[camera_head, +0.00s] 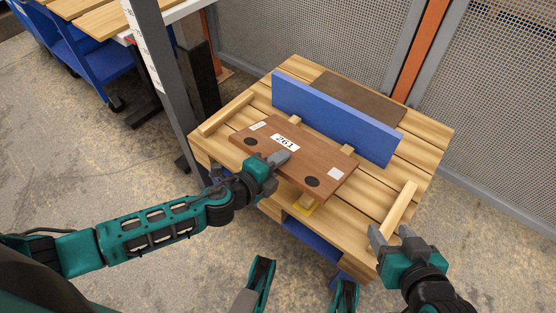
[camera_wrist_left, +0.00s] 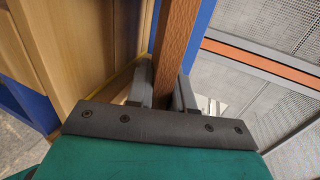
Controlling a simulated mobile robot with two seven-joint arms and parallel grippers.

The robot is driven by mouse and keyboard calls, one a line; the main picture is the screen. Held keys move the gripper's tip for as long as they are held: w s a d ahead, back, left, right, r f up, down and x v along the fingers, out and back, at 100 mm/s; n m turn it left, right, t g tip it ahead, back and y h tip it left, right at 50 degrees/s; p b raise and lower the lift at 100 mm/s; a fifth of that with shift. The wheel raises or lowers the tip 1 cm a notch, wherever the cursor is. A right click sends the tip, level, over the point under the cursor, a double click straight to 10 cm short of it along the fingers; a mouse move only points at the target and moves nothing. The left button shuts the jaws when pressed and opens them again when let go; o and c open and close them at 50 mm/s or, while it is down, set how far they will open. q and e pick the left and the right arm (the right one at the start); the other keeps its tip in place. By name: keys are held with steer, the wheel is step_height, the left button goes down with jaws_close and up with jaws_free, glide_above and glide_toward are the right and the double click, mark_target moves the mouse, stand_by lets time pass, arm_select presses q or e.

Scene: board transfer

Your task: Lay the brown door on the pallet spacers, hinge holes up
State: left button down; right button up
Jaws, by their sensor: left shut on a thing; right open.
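The brown door (camera_head: 325,165) lies about flat over the middle of the pallet (camera_head: 345,235), its face with two dark round hinge holes, a 261 label and white stickers up. My left gripper (camera_head: 280,158) is shut on its front edge; the door's edge also shows between the fingers in the left wrist view (camera_wrist_left: 176,45). Light wooden spacer ends (camera_head: 347,149) stick out behind the door, and another (camera_head: 307,201) shows in front. I cannot tell whether the door touches them. My right gripper (camera_head: 388,236) is open and empty by the pallet's front right corner.
A blue board (camera_head: 335,115) stands on edge behind the door, with a dark brown board (camera_head: 358,97) behind it. Wooden strips lie at the pallet's left (camera_head: 227,113) and right (camera_head: 398,208). A grey post (camera_head: 165,75) stands at the left; mesh fencing (camera_head: 310,35) is behind.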

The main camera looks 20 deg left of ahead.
arm_select(q)
steer(key=shift+s+a+f, duration=0.2)
steer(key=shift+f, duration=0.2)
steer(key=c, duration=0.9)
jaws_free()
steer(key=shift+s+f, duration=0.1)
steer(key=shift+f, duration=0.1)
steer(key=shift+c, duration=0.3)
steer(key=shift+r, duration=0.15)
